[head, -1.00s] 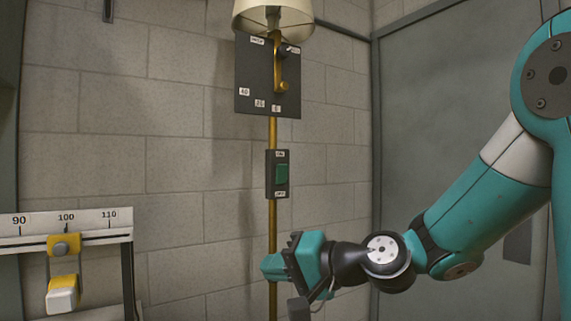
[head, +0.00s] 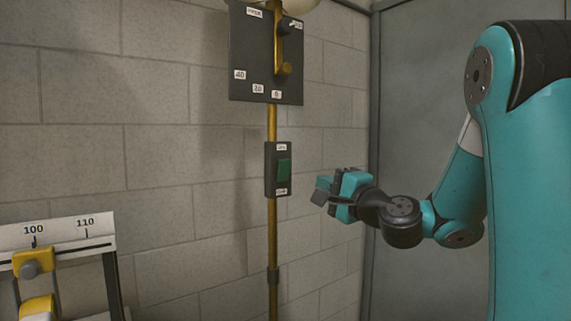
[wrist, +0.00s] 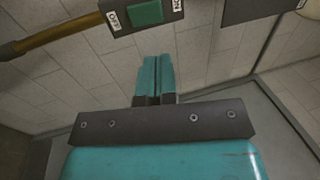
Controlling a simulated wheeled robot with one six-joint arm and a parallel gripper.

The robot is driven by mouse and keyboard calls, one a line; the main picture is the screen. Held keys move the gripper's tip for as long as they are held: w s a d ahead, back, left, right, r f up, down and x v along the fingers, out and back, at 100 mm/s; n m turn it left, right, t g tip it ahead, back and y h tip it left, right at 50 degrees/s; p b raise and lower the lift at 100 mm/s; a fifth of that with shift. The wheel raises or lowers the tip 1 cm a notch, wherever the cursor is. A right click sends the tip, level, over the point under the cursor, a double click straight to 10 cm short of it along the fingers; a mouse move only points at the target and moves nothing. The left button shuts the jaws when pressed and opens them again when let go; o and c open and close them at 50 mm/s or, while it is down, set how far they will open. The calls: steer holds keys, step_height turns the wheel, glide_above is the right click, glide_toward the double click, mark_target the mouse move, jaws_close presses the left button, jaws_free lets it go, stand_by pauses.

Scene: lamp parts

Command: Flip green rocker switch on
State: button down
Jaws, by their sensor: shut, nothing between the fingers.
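The green rocker switch (head: 284,171) sits in a dark upright box (head: 270,185) on a brass pole. A white label is at the box's top and another at its bottom. In the wrist view the green rocker (wrist: 148,13) shows at the top edge, with OFF at its left end and ON at its right. Which way the rocker is tilted is not clear. My gripper (head: 326,183) is right of the box, near its lower end, apart from it in the picture. In the wrist view its teal fingers (wrist: 155,75) are together and empty, pointing toward the box.
A dark panel (head: 250,55) with a brass lever (head: 280,50) and number labels is above the switch on the pole (head: 272,230). A scale (head: 65,232) with yellow sliders stands at lower left. A block wall (head: 160,160) is behind.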

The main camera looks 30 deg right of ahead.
mark_target(284, 161)
steer(key=p+x, duration=0.4)
steer(key=x, duration=0.2)
steer(key=p+x, duration=0.4)
steer(key=x, duration=0.2)
steer(key=shift+w+r, duration=0.1)
steer(key=shift+r, duration=0.15)
steer(key=shift+w+f+p, duration=0.1)
steer(key=shift+w+p, duration=0.25)
steer(key=shift+w, duration=0.3)
steer(key=p, duration=0.2)
steer(key=r+p, duration=0.1)
steer(key=p, duration=0.1)
steer(key=shift+w+r+g, duration=0.15)
steer(key=shift+w+g, duration=0.2)
steer(key=shift+g, duration=0.05)
steer(key=shift+f, duration=0.5)
steer(key=shift+b, duration=0.3)
steer(key=s+r+b, duration=0.3)
steer(key=s+b, duration=0.2)
steer(key=s, duration=0.8)
steer(key=shift+s, duration=0.35)
